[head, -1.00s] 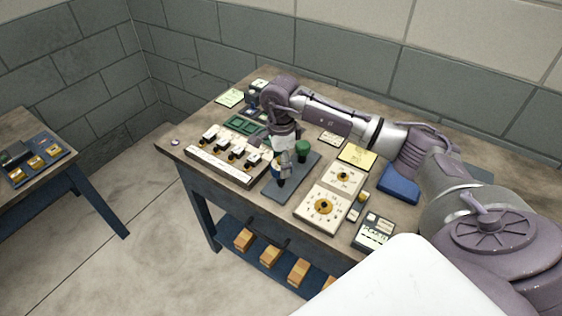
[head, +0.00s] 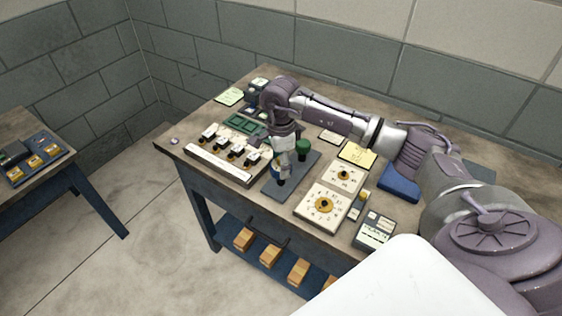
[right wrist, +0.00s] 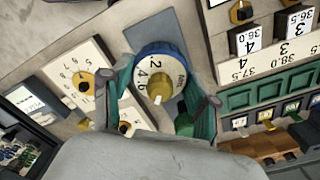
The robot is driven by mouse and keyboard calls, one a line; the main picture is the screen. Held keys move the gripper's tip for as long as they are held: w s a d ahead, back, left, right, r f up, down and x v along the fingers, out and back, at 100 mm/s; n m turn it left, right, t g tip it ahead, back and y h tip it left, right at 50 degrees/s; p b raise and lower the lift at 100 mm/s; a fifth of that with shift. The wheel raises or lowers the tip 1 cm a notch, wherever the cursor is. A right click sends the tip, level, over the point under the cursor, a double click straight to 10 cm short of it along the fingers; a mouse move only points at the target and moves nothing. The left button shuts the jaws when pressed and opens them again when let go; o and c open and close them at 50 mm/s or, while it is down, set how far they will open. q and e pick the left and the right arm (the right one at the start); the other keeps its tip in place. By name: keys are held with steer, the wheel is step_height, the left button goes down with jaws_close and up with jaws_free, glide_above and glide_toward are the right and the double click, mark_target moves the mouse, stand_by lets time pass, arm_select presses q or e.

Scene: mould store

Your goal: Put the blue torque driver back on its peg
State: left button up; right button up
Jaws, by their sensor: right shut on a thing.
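The blue torque driver (right wrist: 160,77) shows in the right wrist view as a blue ring around a white numbered dial with a yellow knob. My right gripper (right wrist: 158,103) is shut on it, with one finger on each side. In the head view my right gripper (head: 283,158) is over the dark grey plate (head: 307,174). The driver is largely hidden there by the gripper. A dark upright piece (head: 281,181) shows just below the gripper; I cannot tell whether it is a peg or the driver's lower end. A green-topped driver (head: 302,147) stands on the plate behind. My left gripper is out of view.
A pale rack with black-and-yellow knobs (head: 221,165) lies left of the plate. Dial boards (head: 318,214), a yellow note (head: 357,153) and a dark box (head: 375,231) lie to its right. Orange blocks (head: 245,239) sit on the lower shelf.

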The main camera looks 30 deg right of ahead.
steer(key=shift+f+b, duration=0.3)
steer(key=shift+f, duration=0.05)
stand_by(0.3)
steer(key=o, duration=1.4)
steer(key=shift+c, duration=0.2)
steer(key=shift+o, duration=1.1)
steer(key=shift+r, duration=0.1)
steer(key=shift+r+p, duration=2.1)
steer(key=shift+r, duration=1.55)
